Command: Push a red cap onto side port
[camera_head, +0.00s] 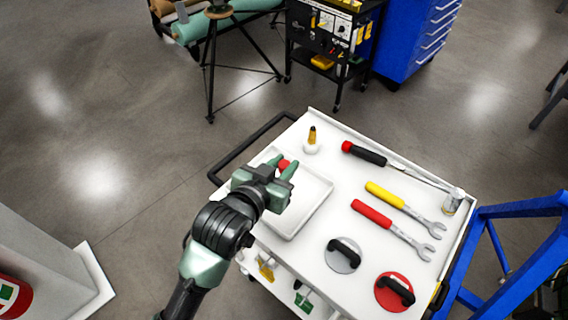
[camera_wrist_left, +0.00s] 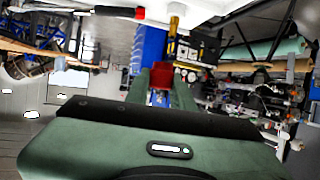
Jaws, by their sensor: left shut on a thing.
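My left gripper (camera_head: 284,167) is shut on a small red cap (camera_head: 284,163), seen between its green fingertips above the white tray (camera_head: 309,213) on the cart. In the left wrist view the red cap (camera_wrist_left: 161,79) also shows between the two green fingers. I cannot tell how far it is above the tray. I do not recognise the side port in either view. My right gripper is not in view.
The white cart top (camera_head: 320,253) holds a screwdriver (camera_head: 366,154), a yellow wrench (camera_head: 393,199), a red wrench (camera_head: 386,223), two black-handled discs and a small bottle (camera_head: 311,143). A blue stand (camera_head: 515,216) is at the right. Floor to the left is mostly clear.

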